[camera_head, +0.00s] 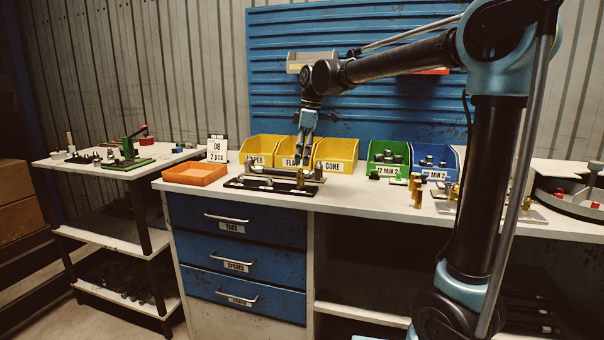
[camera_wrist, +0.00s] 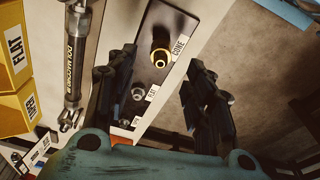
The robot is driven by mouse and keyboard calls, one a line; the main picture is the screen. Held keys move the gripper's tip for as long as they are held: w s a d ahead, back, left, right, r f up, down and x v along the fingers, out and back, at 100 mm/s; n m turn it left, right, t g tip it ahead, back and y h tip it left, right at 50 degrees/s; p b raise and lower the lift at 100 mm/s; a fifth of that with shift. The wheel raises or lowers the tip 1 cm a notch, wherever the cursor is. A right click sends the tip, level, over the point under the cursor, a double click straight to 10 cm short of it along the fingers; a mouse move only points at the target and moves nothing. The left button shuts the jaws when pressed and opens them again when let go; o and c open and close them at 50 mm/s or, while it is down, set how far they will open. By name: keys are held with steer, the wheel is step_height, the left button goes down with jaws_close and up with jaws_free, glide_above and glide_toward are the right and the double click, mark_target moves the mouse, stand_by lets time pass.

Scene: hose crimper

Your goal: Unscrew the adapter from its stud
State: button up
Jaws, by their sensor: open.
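The adapter (camera_wrist: 161,48), a dark cylinder with a brass-coloured ring, stands on the stud labelled CONE on the dark stud plate (camera_wrist: 172,76). In the head view the plate (camera_head: 240,183) lies near the bench's front edge, with a small brass piece (camera_head: 300,178) at its right end. My gripper (camera_head: 303,158) points down above the plate. In the wrist view my gripper (camera_wrist: 163,62) is open, with one finger on each side of the adapter in the picture. I see no contact. The stud itself is hidden under the adapter. A smaller bare stud (camera_wrist: 138,94) sits by the FLAT label.
A hose assembly (camera_wrist: 74,60) lies alongside the plate. Yellow bins (camera_head: 337,148) stand behind my gripper, with green (camera_head: 388,155) and blue (camera_head: 434,158) bins to the right. An orange tray (camera_head: 195,173) is left of the plate. Loose brass fittings (camera_head: 417,190) stand right.

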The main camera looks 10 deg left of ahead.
mark_target(301, 171)
steer(key=shift+a+f, duration=0.2)
steer(key=shift+f, duration=1.25)
steer(key=shift+a+f, duration=0.2)
steer(key=shift+f, duration=1.25)
steer(key=shift+c, duration=0.3)
jaws_close()
